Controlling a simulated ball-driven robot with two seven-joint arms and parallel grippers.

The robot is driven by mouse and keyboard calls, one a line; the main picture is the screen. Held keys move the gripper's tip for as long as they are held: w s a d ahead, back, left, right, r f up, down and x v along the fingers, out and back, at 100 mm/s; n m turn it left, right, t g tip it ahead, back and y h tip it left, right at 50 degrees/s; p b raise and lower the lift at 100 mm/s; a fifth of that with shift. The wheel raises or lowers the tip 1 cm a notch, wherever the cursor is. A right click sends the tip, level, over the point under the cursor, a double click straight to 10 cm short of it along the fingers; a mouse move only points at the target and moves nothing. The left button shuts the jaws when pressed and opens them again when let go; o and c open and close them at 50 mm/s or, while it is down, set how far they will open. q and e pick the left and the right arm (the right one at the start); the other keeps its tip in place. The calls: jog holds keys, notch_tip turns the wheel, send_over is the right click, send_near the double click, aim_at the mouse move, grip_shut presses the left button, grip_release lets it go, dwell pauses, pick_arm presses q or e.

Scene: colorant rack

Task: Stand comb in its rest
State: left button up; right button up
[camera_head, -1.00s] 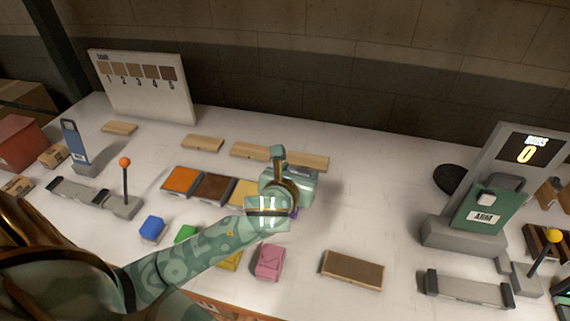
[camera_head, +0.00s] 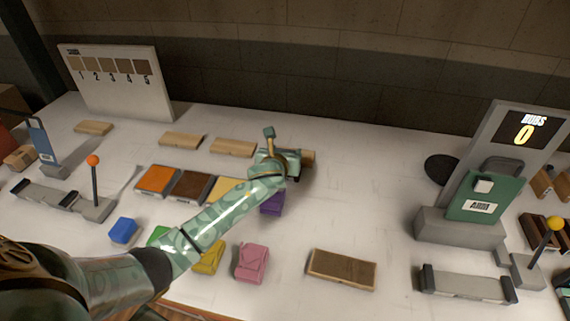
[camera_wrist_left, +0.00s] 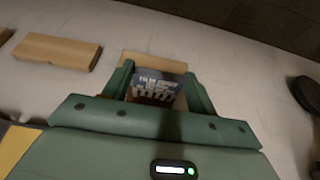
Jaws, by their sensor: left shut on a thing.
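My left gripper (camera_head: 276,165) is at the back middle of the table, over the rightmost wooden block (camera_head: 308,157) of the back row. In the left wrist view the two fingers (camera_wrist_left: 158,92) are shut on a dark, toothed comb (camera_wrist_left: 158,80) with pale lettering. The comb is between the fingertips, teeth toward the gripper. A wooden block (camera_wrist_left: 150,59) shows just beyond it, partly hidden; I cannot tell whether they touch. The gripper hides the comb in the head view. Which block is the comb's rest is not clear. My right gripper is out of view.
More wooden blocks (camera_head: 233,147) line the back. Orange (camera_head: 158,179) and brown trays lie left of my forearm. Purple (camera_head: 272,204) and pink (camera_head: 252,262) blocks are nearer. Table between gripper and device is mostly clear.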

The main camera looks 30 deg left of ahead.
pick_arm(q)
notch_tip(320, 180, down, 3)
jog(key=shift+f+b, duration=0.15)
jog(key=shift+b, duration=0.5)
jog(key=o, duration=1)
